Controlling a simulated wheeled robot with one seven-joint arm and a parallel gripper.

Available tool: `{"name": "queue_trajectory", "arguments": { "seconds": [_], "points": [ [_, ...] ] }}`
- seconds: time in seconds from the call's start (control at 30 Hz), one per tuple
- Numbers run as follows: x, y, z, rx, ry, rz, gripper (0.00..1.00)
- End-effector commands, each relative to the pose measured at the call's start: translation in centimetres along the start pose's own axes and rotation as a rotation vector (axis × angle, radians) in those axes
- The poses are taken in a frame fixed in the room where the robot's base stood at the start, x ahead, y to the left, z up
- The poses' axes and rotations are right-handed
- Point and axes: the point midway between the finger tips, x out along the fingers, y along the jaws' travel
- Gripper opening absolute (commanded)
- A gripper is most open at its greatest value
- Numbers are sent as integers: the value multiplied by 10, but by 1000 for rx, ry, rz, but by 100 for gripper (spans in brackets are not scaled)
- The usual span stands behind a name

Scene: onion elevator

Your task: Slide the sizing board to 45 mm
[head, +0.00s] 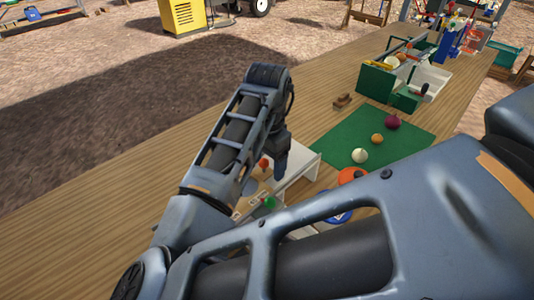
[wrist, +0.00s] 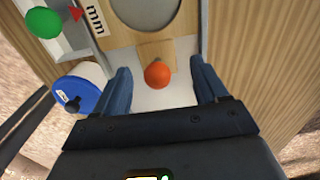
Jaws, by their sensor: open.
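The sizing board (wrist: 112,30) is a pale wooden plate with a round hole, lying in a white-walled frame (wrist: 202,22). A small tab with an orange-red knob (wrist: 157,73) extends from it; the knob also shows in the head view (head: 264,163). My gripper (wrist: 159,66) is open, with one finger on each side of the knob in the wrist view. I see gaps between the knob and both fingers; their height difference is unclear. A label reading "mm" (wrist: 95,18) and a red pointer (wrist: 75,13) sit at the upper left. The number is out of view.
A green ball (wrist: 44,22) and a blue disc (wrist: 76,94) are left of the frame. On the wooden table (head: 130,180), a green mat (head: 340,135) holds a white, an orange-brown and a purple onion. Green and white bins (head: 375,82) stand farther back. The table's left side is clear.

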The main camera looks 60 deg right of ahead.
Motion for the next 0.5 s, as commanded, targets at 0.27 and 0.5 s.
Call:
{"name": "queue_trajectory", "arguments": {
  "seconds": [0.27, 0.5],
  "points": [
    [1, 0, 0, 0, 0, 0, 68],
    [0, 0, 0, 0, 1, 0, 46]
  ]
}}
